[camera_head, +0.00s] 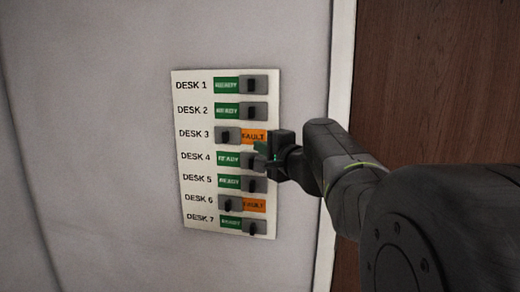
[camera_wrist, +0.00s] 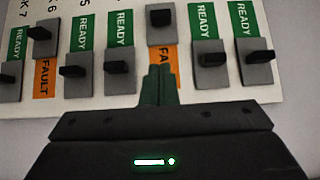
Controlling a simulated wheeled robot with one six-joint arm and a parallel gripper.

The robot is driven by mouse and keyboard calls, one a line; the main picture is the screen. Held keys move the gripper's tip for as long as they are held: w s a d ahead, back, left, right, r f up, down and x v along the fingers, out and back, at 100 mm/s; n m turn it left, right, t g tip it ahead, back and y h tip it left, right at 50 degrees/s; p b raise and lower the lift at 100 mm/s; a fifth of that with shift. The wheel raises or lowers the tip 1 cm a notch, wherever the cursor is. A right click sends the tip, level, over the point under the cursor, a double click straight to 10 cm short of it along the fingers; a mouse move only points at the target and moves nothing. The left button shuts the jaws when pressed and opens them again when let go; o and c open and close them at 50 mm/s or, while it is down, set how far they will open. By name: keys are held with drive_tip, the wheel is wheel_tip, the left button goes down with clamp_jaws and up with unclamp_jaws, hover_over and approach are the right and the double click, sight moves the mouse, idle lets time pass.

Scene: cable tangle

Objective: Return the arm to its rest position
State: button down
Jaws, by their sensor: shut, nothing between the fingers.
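My gripper (camera_head: 262,150) is at the end of my dark arm, which reaches in from the right in the head view. Its fingers are shut and empty, in front of the wall panel (camera_head: 197,148) beside the DESK 3 and DESK 4 rows. In the wrist view the closed fingertips (camera_wrist: 158,85) overlap an orange FAULT label (camera_wrist: 163,54) just below a slider. I cannot tell whether the fingertips touch the panel.
The panel lists DESK 1 to DESK 7. The DESK 3 slider (camera_head: 228,135) and DESK 6 slider (camera_head: 230,204) sit left beside orange labels; the others sit right beside green READY labels. A white frame (camera_head: 342,60) and brown wooden surface (camera_head: 430,70) stand right.

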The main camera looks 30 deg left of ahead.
drive_tip(key=v, duration=0.3)
drive_tip(key=shift+d, duration=0.25)
drive_tip(key=p, duration=0.2)
approach(229, 138)
drive_tip(key=w, duration=0.4)
drive_tip(key=shift+s+a+p, duration=0.2)
drive_tip(key=shift+a+p, duration=0.1)
drive_tip(key=shift+a, duration=1)
drive_tip(key=shift+s+a+p, duration=0.25)
drive_tip(key=shift+a, duration=1.1)
